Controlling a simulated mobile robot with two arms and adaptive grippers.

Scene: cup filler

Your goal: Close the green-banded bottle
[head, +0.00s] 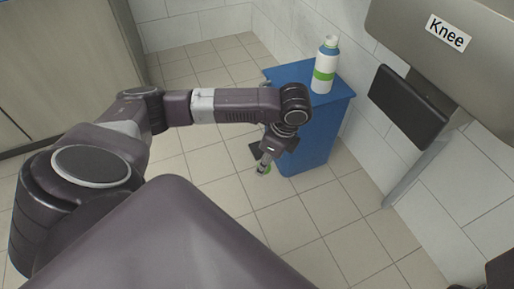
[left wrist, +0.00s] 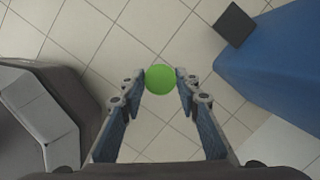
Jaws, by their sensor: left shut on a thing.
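The green-banded bottle (head: 322,82) stands upright on the blue cabinet (head: 318,140). It is white with a blue shoulder and a pale, narrow neck, and no green cap sits on it. My left gripper (head: 264,164) is low in front of the cabinet, to the left of and below the bottle, pointing down. In the left wrist view my left gripper (left wrist: 160,80) is shut on a round green cap (left wrist: 160,79), held between its fingertips above the floor. My right gripper is not in view.
A dark plate (left wrist: 234,24) juts from the blue cabinet (left wrist: 275,60) near the gripper. A grey unit labelled "Knee" (head: 445,30) with a dark pad (head: 408,105) is on the right wall. The tiled floor (head: 220,200) is clear.

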